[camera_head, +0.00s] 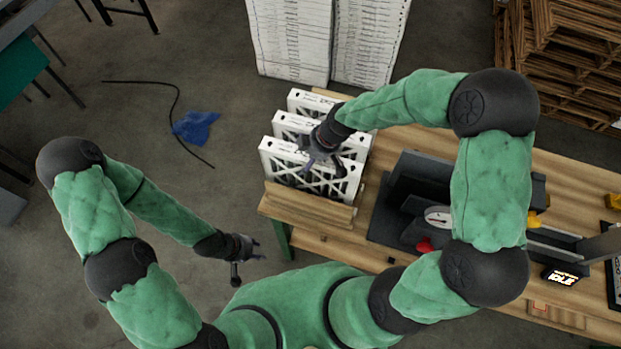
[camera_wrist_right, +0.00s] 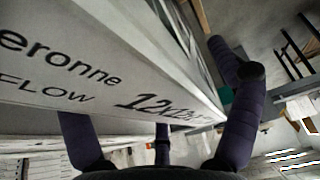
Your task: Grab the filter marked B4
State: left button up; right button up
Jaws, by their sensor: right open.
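Three white boxed filters stand upright in a row on the wooden table: a front filter (camera_head: 283,160), a middle filter (camera_head: 287,127) and a back filter (camera_head: 303,99). No B4 mark can be read on any of them. My right gripper (camera_head: 322,160) is over the front and middle filters, its fingers pointing down. In the right wrist view a white filter frame (camera_wrist_right: 100,75) printed "eronne", "FLOW" and "12x12" is close to the open fingers (camera_wrist_right: 165,140); I cannot tell whether they touch it. My left gripper (camera_head: 248,247) hangs empty over the floor, left of the table.
A wooden rail (camera_head: 305,207) runs in front of the filters. A dark grey machine (camera_head: 390,215) with a gauge stands right of them. Tall white stacks (camera_head: 290,40) stand behind. A blue cloth (camera_head: 195,127) and a black cable lie on the floor at left.

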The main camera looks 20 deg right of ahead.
jog(key=shift+f+b, duration=0.2)
jog(key=shift+b, duration=0.1)
dwell(0.4)
jog(key=c, duration=1.7)
jog(key=shift+r, duration=0.1)
jog(key=shift+c, duration=0.2)
